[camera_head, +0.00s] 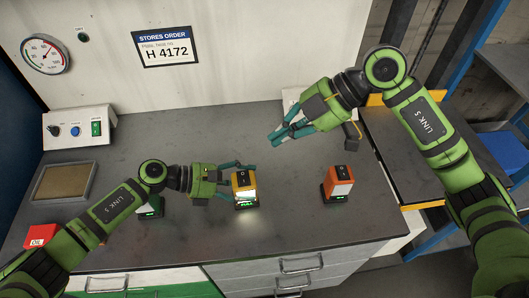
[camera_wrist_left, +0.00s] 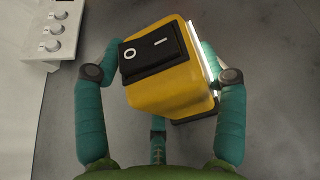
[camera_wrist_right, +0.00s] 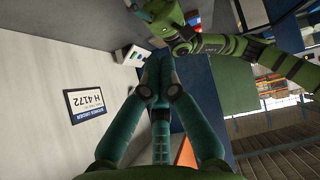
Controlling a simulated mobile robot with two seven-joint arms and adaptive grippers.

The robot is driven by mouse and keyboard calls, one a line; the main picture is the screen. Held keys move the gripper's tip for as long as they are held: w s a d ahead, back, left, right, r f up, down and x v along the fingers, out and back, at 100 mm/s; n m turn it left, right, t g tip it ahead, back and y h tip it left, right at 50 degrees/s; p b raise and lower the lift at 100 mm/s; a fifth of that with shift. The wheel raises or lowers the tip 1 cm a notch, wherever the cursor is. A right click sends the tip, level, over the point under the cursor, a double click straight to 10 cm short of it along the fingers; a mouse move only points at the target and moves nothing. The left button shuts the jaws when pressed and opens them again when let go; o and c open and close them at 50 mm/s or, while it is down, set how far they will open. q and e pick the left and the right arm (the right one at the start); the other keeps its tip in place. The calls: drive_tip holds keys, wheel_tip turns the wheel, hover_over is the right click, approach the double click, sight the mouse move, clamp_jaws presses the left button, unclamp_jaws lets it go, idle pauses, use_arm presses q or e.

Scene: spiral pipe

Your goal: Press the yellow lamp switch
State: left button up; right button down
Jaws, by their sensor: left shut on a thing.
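The yellow lamp (camera_head: 245,183) stands on the bench in the head view, with a black rocker switch on its top. In the left wrist view the lamp (camera_wrist_left: 170,85) is close, and its rocker (camera_wrist_left: 151,46) shows the marks O and I. A pale light shows at the lamp's side and on the bench before it. My left gripper (camera_head: 235,180) is shut on the yellow lamp, with teal fingers on either side of its body. My right gripper (camera_head: 283,133) is raised above the bench, empty, and its fingertips are together in the right wrist view (camera_wrist_right: 157,65).
An orange lamp (camera_head: 339,180) stands to the right of the yellow one. A control box (camera_head: 78,129), a tray (camera_head: 64,166) and a red box (camera_head: 40,237) are at the left. The middle back of the bench is clear.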

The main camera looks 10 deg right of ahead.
hover_over(248, 177)
wheel_tip(248, 177, down, 7)
drive_tip(key=shift+s+f, duration=0.1)
wheel_tip(248, 177, down, 2)
drive_tip(key=shift+f, duration=0.25)
drive_tip(key=shift+w+f, duration=0.25)
drive_tip(key=shift+f, duration=0.45)
drive_tip(key=shift+f, duration=0.1)
drive_tip(key=shift+w+f, duration=0.25)
drive_tip(key=shift+s, duration=0.1)
